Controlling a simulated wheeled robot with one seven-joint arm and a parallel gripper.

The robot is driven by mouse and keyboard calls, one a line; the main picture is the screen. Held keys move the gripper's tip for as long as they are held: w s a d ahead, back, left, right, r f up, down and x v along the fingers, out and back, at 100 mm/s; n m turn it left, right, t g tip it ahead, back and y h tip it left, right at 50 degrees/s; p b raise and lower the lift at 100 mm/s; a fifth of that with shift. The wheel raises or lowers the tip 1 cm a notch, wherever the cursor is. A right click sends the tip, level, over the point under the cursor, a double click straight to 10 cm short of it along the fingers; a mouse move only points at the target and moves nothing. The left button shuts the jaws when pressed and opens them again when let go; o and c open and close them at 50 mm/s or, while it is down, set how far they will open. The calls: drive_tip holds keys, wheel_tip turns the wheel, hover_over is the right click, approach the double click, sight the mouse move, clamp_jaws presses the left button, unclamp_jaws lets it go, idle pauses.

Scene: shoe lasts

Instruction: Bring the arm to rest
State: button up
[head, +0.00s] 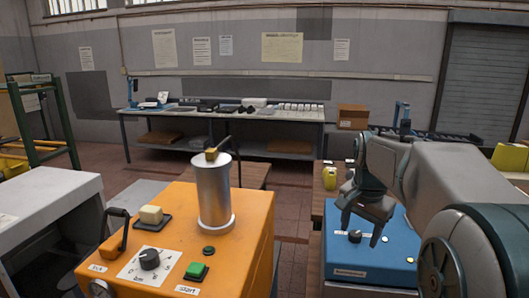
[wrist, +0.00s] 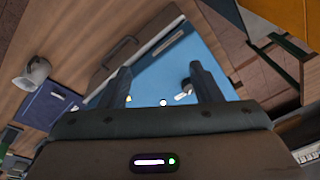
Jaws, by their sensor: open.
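My gripper (head: 361,222) hangs at the right in the head view, above the blue machine box (head: 372,258). Its two fingers point down and are spread apart. In the wrist view my gripper (wrist: 160,85) also shows open, with nothing between its fingers. The blue box (wrist: 165,65) lies beyond the fingers there, with a small dark knob and a light part on it. My arm reaches in from the right edge in the head view.
An orange machine (head: 180,232) with a metal cylinder (head: 214,195), a lever and a green button stands left of my gripper. A yellow container (head: 329,178) stands on a wooden table behind the blue box. A long workbench (head: 225,114) lines the back wall.

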drive_tip(key=s+a+f+n, duration=0.2)
drive_tip(key=s+n, duration=0.1)
drive_tip(key=s, duration=0.4)
drive_tip(key=s+a+f+n+t, duration=0.1)
drive_tip(key=s+a+f+n, duration=0.1)
drive_tip(key=s, duration=0.4)
drive_tip(key=s+a+f+n, duration=0.2)
drive_tip(key=s+f+n, duration=0.1)
drive_tip(key=s, duration=0.4)
drive_tip(key=shift+s+a+f+n+t+y, duration=0.3)
drive_tip(key=shift+a+n+t, duration=0.1)
drive_tip(key=shift+n, duration=0.3)
